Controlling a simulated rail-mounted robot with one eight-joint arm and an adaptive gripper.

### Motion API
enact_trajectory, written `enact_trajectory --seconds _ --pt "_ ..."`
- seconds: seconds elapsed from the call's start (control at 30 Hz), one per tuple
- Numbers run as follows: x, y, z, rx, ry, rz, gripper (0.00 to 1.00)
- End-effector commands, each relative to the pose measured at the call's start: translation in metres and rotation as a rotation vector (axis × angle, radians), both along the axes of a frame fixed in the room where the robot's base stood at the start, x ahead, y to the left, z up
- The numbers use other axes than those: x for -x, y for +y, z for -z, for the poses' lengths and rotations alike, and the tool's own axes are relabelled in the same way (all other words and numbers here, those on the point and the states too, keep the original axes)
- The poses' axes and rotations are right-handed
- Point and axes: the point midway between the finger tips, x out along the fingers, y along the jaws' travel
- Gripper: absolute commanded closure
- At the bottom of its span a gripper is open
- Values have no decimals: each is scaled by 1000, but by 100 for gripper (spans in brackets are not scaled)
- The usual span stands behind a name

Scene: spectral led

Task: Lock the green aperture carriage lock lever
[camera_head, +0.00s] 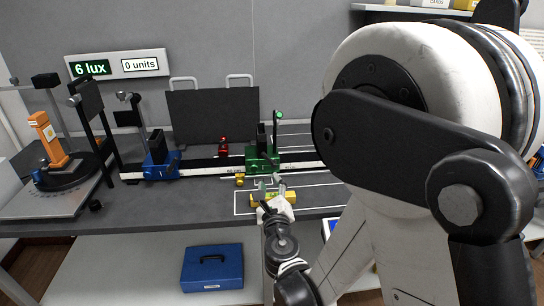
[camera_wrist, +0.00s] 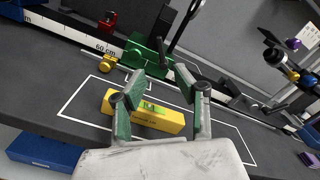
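The green aperture carriage (camera_head: 262,158) sits on the long rail in the head view, with a dark upright part on top. In the wrist view the green carriage (camera_wrist: 148,55) is beyond my fingertips, at the upper middle. I cannot clearly make out its lock lever. A yellow knob (camera_wrist: 107,63) shows at the carriage's near left side. My gripper (camera_wrist: 162,82) is open, with nothing between its fingers, and points toward the carriage from the front. In the head view my gripper (camera_head: 272,186) is just in front of the carriage, apart from it.
A yellow block (camera_wrist: 160,119) lies on the bench below my fingers, inside a white outline. A dark panel (camera_head: 205,115) stands behind. The display reads 6 lux (camera_head: 91,69).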

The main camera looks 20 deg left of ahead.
Motion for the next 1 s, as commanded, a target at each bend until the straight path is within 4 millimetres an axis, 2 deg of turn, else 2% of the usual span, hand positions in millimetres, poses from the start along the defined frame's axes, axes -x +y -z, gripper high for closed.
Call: enact_trajectory --seconds 0.17,0.7,1.0 --pt "-17 7 -2 2 -1 1 71" --pt "-104 44 0 -2 1 1 71" --pt "-125 53 0 -2 1 1 71"
